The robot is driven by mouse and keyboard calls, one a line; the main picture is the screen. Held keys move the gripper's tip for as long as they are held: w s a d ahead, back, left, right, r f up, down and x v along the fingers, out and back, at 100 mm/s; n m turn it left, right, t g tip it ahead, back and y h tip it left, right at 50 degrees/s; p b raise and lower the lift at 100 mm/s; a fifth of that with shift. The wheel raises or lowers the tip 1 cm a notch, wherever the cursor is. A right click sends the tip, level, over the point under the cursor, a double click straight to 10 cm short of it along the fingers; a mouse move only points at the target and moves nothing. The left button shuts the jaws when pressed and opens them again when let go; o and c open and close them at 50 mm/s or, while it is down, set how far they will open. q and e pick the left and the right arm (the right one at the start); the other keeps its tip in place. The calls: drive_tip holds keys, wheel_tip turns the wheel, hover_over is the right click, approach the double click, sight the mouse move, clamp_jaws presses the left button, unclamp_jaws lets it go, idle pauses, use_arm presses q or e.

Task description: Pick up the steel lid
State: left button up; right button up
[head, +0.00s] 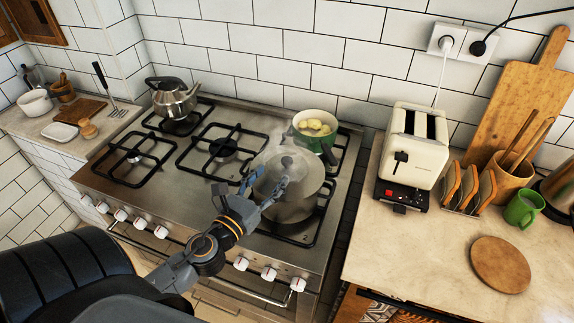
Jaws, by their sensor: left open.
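The steel lid (304,174) sits on a steel pot (292,211) on the front right burner of the stove, with faint steam around it. The lid has a small knob (286,161) near its middle. My left gripper (268,182) is open, with its fingers over the left part of the lid near the knob. I cannot tell whether the fingers touch the lid. The gripper hides part of the lid and pot. My right gripper is not in view.
A green pot with potatoes (316,128) stands close behind the lid. A kettle (174,98) is on the back left burner. A toaster (413,146), toast rack (469,189) and green mug (523,208) stand on the right counter.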

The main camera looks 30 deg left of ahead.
sight(284, 164)
use_arm(q)
drive_tip(key=w+p, duration=0.2)
drive_tip(key=w, duration=0.3)
drive_tip(key=shift+w+f, duration=0.1)
drive_tip(key=shift+w, duration=0.05)
drive_tip(key=shift+w+f, duration=0.15)
drive_tip(key=shift+w, duration=0.15)
drive_tip(key=shift+s, duration=0.1)
clamp_jaws()
